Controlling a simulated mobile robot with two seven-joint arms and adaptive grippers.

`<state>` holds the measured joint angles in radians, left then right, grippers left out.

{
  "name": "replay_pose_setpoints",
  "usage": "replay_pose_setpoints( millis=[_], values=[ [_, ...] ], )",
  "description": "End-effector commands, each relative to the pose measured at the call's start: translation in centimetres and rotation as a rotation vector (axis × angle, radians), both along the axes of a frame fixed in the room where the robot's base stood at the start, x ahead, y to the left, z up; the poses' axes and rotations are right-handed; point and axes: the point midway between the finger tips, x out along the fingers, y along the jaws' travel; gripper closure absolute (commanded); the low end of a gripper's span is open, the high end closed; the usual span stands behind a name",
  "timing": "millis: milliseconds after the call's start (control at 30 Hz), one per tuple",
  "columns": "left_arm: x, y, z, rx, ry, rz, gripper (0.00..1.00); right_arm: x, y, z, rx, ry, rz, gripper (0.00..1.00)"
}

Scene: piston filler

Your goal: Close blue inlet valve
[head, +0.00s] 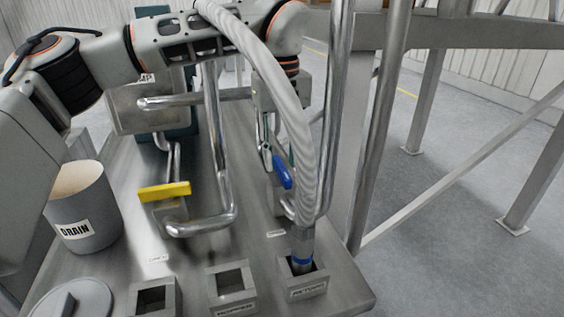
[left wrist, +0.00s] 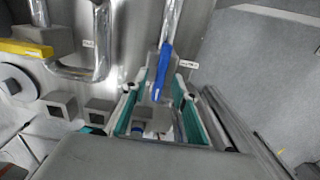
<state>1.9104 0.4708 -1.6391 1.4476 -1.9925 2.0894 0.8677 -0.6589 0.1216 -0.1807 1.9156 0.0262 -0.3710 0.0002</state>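The blue inlet valve handle (head: 283,171) is on the pipework at the right side of the steel skid. It slants downward in the head view and shows as a long blue lever in the left wrist view (left wrist: 163,70). My left gripper (head: 268,158) reaches down beside the handle. In the left wrist view its teal-lined fingers (left wrist: 157,88) are spread, one on each side of the lever's lower end, with gaps visible. Whether either finger touches the handle cannot be told. My right gripper is not in view.
A yellow valve handle (head: 165,191) sits on the pipe to the left. A ribbed grey hose (head: 295,125) runs past my gripper into a labelled socket (head: 304,286). A drain bucket (head: 83,208) stands left. Steel uprights (head: 375,120) stand close on the right.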

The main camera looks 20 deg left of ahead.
Motion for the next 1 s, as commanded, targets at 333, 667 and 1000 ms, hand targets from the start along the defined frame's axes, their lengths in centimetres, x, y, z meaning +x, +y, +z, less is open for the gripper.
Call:
replay_pose_setpoints(
  millis=[333,667,1000],
  values=[
    [0.0,0.0,-2.3,0.000,-0.001,0.000,0.72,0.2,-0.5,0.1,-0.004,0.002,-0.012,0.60],
    [0.0,0.0,-2.3,0.000,-0.001,0.000,1.00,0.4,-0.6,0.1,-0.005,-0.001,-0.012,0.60],
    [0.0,0.0,-2.4,0.000,-0.002,0.022,1.00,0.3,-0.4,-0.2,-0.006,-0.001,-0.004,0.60]
  ],
)
